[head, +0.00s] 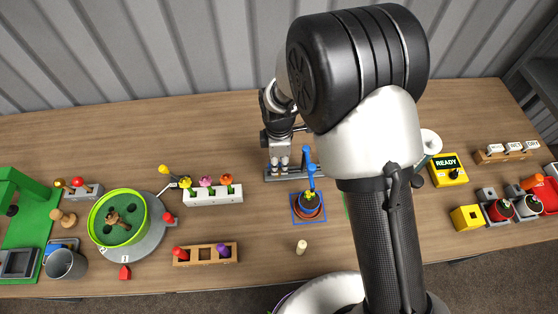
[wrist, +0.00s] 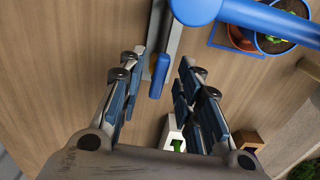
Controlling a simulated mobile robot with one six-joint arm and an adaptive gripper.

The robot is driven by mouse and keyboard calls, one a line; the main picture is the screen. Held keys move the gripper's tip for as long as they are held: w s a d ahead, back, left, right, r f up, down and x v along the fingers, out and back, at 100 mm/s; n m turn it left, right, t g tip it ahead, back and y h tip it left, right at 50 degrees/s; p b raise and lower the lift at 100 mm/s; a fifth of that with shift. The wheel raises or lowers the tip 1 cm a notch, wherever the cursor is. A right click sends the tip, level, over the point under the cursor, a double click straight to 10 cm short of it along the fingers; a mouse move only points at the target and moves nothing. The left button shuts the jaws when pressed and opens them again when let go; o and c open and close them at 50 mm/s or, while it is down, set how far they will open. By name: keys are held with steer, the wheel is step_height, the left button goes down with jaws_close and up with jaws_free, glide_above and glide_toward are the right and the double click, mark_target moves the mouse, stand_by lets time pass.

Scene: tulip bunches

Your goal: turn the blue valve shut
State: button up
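The blue valve shows as a blue lever (wrist: 158,76) in the wrist view. In the head view the blue pipe (head: 310,165) stands upright on a grey base (head: 290,177), beside a potted plant. My gripper (wrist: 160,62) is open, with one finger on each side of the lever and gaps visible on both sides. In the head view my gripper (head: 279,162) points down just left of the blue pipe. Whether the fingertips reach lever depth is hard to tell.
The potted plant (head: 309,206) stands on a blue-outlined square in front of the pipe. A white block with flowers (head: 213,195) and a wooden holder (head: 205,254) lie left. A small pale peg (head: 301,247) stands in front. Bare table lies behind at left.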

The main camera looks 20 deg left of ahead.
steer(key=shift+c, duration=0.3)
jaws_close()
stand_by(0.5)
steer(key=m, duration=0.3)
steer(key=shift+s+m+p, duration=0.15)
steer(key=shift+m+p, duration=0.2)
steer(key=shift+m, duration=0.05)
steer(key=m, duration=0.4)
steer(key=shift+s+m+p, duration=0.1)
steer(key=shift+m+p, duration=0.2)
steer(key=m, duration=0.4)
steer(key=shift+s, duration=0.1)
steer(key=shift+a+m+p, duration=0.1)
steer(key=shift+m+p, duration=0.2)
steer(key=shift+m, duration=1.9)
